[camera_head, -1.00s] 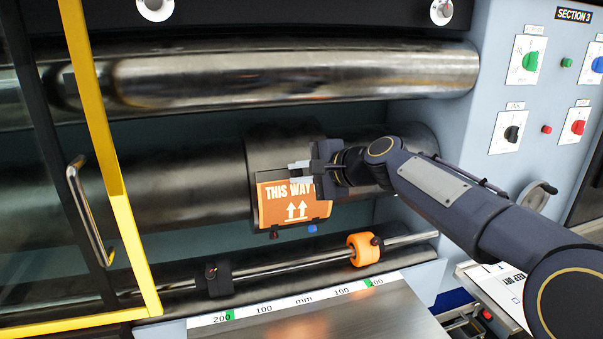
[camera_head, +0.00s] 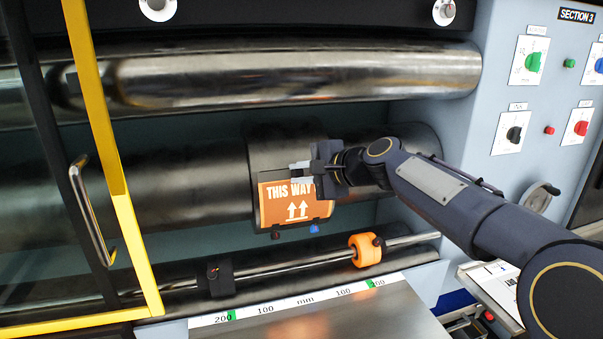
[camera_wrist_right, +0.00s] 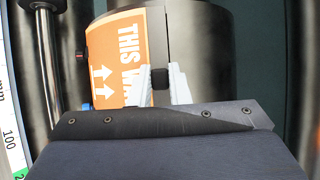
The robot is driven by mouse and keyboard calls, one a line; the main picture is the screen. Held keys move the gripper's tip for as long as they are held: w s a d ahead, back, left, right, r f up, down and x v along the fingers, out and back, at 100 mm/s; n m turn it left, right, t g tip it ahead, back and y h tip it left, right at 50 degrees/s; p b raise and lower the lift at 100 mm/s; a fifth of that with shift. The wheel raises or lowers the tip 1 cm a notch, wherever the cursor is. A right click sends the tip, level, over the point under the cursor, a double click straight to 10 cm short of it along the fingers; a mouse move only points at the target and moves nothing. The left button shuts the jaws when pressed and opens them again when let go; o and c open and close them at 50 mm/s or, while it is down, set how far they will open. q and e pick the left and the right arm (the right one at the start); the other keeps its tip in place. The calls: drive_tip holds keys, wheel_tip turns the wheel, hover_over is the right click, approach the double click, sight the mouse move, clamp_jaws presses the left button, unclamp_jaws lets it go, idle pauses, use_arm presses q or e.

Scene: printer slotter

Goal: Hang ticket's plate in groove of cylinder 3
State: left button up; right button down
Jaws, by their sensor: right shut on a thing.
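The plate (camera_head: 285,209) is an orange sheet with white "THIS WAY" lettering and two arrows. It lies against the dark cylinder (camera_head: 200,185) in the middle of the machine, on its wider sleeve. Whether that edge sits in the groove cannot be told. My left gripper is not in view.
A shiny roller (camera_head: 290,78) runs above the cylinder. Below is a rod with an orange ring (camera_head: 365,250) and a dark block (camera_head: 215,279). A yellow-framed door (camera_head: 105,140) stands at left. A panel labelled SECTION 3 (camera_head: 576,15) with knobs is at right.

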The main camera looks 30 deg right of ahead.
drive_tip(key=c, duration=1.3)
unclamp_jaws()
drive_tip(key=shift+f, duration=0.1)
drive_tip(key=v, duration=0.8)
drive_tip(key=s+a+f+n+g, duration=0.2)
drive_tip(key=s+a+f+n, duration=0.2)
drive_tip(key=s+f, duration=0.4)
drive_tip(key=s+a+f+n+g, duration=0.3)
drive_tip(key=s+a+f+n, duration=0.2)
drive_tip(key=s+f+n, duration=0.1)
drive_tip(key=s+a+f+n+g+p, duration=0.1)
drive_tip(key=s+a+f+n+g, duration=0.1)
drive_tip(key=s+a+f+n, duration=0.3)
drive_tip(key=shift+s+a+f+h, duration=0.15)
drive_tip(key=shift+s+f+h, duration=0.15)
drive_tip(key=shift+s+f, duration=2.05)
